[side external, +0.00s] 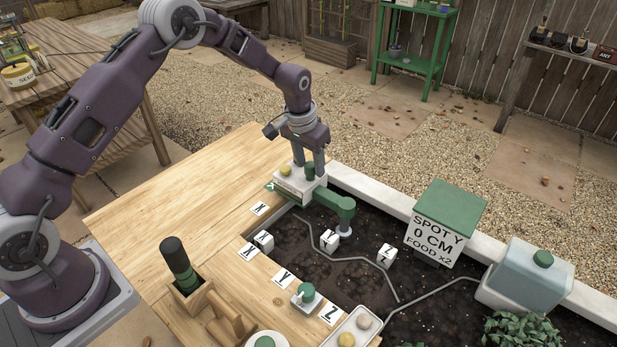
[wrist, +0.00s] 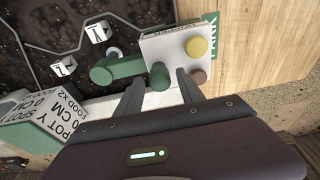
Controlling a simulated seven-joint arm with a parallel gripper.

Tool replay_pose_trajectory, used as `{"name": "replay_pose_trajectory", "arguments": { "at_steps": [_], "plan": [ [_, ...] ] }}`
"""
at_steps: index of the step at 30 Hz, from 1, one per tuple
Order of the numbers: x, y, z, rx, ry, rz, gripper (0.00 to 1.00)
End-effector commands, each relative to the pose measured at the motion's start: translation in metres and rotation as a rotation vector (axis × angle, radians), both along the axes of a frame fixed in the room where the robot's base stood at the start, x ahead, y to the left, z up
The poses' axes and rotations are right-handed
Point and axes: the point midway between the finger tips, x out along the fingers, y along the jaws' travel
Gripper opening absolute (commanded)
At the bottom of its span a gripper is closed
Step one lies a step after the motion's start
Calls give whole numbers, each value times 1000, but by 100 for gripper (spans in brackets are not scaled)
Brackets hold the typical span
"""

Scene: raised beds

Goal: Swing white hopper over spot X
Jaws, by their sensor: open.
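The white hopper (side external: 291,184) is a box at the bed's far-left corner, with a green swing arm (side external: 328,198) reaching over the soil. In the wrist view the white hopper (wrist: 172,48) carries yellow, green and brown knobs. The arm's pale nozzle (side external: 344,231) hangs beside the white Y cube (side external: 329,240). The X cube (side external: 264,240) stands at the bed's left edge. My gripper (wrist: 160,84) is open, its fingers either side of the green knob (wrist: 160,74). Whether they touch it is unclear. In the side view my gripper (side external: 314,172) is low at the hopper.
The Z cube (side external: 386,254) stands farther right in the soil. A green-topped box (side external: 446,210) reads "SPOT Y 0 CM FOOD X2". A clear tank (side external: 530,275) is at the right. A green PARK label (wrist: 213,38) lies beside the hopper.

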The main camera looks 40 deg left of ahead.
Motion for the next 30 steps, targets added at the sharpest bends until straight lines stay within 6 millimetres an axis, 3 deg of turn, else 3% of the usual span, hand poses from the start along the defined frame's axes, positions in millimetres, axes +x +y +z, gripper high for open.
{"name": "replay_pose_trajectory", "arguments": {
  "at_steps": [4,9,20,30],
  "plan": [
    [0,0,0,0,0,0,44],
    [0,0,0,0,1,0,14],
    [-18,-1,0,0,2,0,14],
    [-20,-2,1,0,0,0,14]
  ]
}}
